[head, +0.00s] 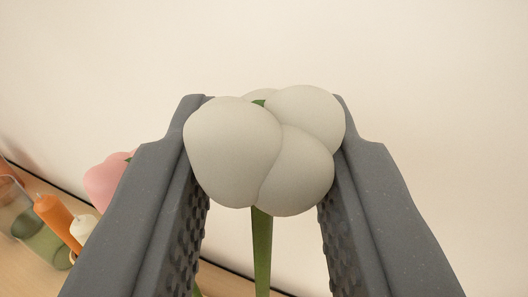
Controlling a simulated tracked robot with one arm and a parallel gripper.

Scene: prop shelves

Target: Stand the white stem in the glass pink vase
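The white stem has a rounded white blossom (235,150) and a thin green stalk (262,250) running down below it. It fills the middle of the head view. My gripper (265,110) is open around it, one dark grey finger on each side. The blossom overlaps the inner edges of both fingertips in the picture; I cannot tell whether it touches them. The stalk shows between the ribbed pads with a clear gap on each side. The lower end of the stalk is out of view. I see no pink glass vase that I can make out.
At the left, partly behind my left finger, are a pink blossom (106,182), an orange candle (58,222), a white candle (84,230) and a clear glass vessel (12,208) near a green object. A plain pale wall stands behind.

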